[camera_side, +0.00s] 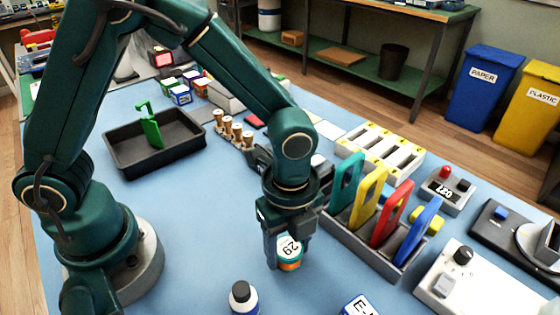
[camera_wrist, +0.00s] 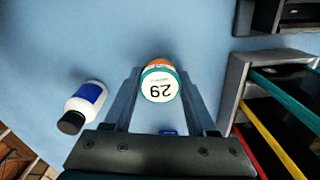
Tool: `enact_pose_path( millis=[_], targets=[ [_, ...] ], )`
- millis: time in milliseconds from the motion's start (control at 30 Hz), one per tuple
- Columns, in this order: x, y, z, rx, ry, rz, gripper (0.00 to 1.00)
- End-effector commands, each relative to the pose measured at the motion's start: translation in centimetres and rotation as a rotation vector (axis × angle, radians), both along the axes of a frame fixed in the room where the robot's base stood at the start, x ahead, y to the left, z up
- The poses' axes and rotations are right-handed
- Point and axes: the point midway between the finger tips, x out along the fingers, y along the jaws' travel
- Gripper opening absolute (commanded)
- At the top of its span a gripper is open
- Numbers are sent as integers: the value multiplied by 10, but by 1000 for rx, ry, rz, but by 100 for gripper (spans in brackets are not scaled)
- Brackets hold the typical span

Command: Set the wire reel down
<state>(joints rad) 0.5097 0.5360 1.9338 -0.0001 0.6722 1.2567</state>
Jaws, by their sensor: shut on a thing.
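The wire reel (camera_side: 290,250) has a white top face marked 29, a teal rim and orange wire below. My gripper (camera_side: 286,246) points down and is shut on it, low over the blue mat (camera_side: 205,255). In the wrist view the reel (camera_wrist: 160,82) sits between the two fingers of my gripper (camera_wrist: 160,78), its label upside down. I cannot tell whether the reel's underside touches the mat.
A grey rack (camera_side: 350,228) of coloured phone-like slabs stands close on the right. A white bottle with a blue band (camera_side: 243,297) is in front; it lies left in the wrist view (camera_wrist: 87,101). A black tray (camera_side: 120,155) holds a green item. Bare mat lies left of the reel.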

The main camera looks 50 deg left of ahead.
Motion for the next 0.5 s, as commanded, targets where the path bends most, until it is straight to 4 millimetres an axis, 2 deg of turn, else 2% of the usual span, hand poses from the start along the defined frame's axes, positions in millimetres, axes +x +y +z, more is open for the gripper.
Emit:
enact_pose_path(
  millis=[200,233,300,500],
  targets=[
    [0,0,-3,0,0,0,3],
    [0,0,-3,0,-1,0,64],
    [0,0,-3,0,-1,0,87],
    [0,0,-2,0,-1,0,87]
  ],
)
